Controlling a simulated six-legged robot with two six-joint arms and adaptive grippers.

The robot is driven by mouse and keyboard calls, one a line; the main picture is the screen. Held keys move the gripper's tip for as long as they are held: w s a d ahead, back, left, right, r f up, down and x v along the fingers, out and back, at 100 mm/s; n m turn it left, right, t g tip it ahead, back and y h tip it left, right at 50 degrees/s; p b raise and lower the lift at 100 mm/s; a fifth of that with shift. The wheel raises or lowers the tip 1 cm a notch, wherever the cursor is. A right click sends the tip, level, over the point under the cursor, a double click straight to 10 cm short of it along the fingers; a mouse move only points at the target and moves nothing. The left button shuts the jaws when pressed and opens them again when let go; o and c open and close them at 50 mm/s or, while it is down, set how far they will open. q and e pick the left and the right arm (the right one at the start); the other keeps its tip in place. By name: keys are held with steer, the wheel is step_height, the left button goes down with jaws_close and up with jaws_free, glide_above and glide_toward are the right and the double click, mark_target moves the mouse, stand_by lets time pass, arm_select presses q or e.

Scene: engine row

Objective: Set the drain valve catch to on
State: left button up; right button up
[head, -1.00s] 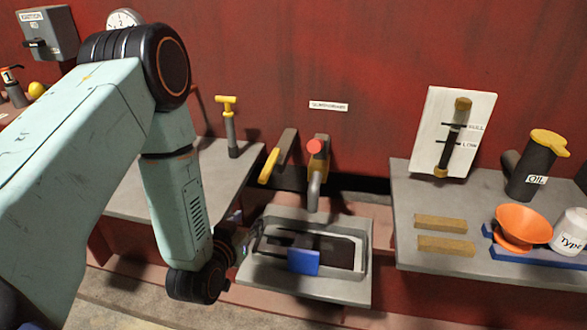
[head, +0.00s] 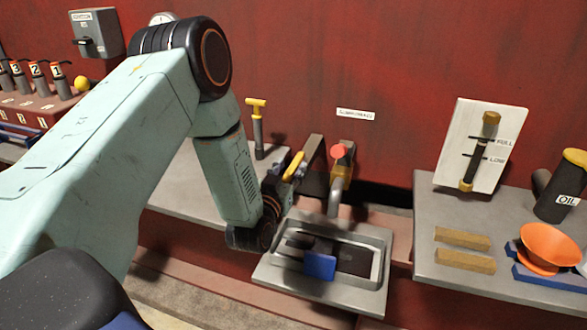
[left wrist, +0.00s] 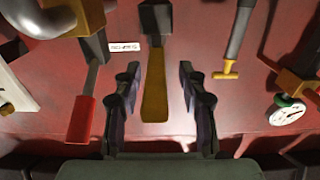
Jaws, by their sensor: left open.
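A yellow-ended lever (head: 293,166) on a dark bracket stands at the red wall, left of a yellow valve body (head: 341,176) with a red knob (head: 339,151). I cannot tell which of these is the catch. My left gripper (head: 286,178) is at the yellow lever, partly hidden by its own wrist. In the left wrist view, my open left gripper (left wrist: 158,74) has a finger on each side of the yellow lever (left wrist: 155,88), with a gap on both sides. A red-ended handle (left wrist: 81,118) lies outside the fingers. My right gripper is out of view.
A grey tray (head: 376,283) with a blue block (head: 320,265) sits below the valve. A yellow T-handle (head: 256,104) stands left of the lever. The right bench holds a dipstick board (head: 482,140), two wooden bars, an orange funnel (head: 549,246) and an oil can (head: 561,188).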

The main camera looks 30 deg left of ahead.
arm_select(q)
steer(key=shift+w, duration=0.7)
steer(key=shift+a, duration=0.1)
steer(key=shift+c, duration=0.6)
steer(key=shift+c, duration=1.4)
jaws_close()
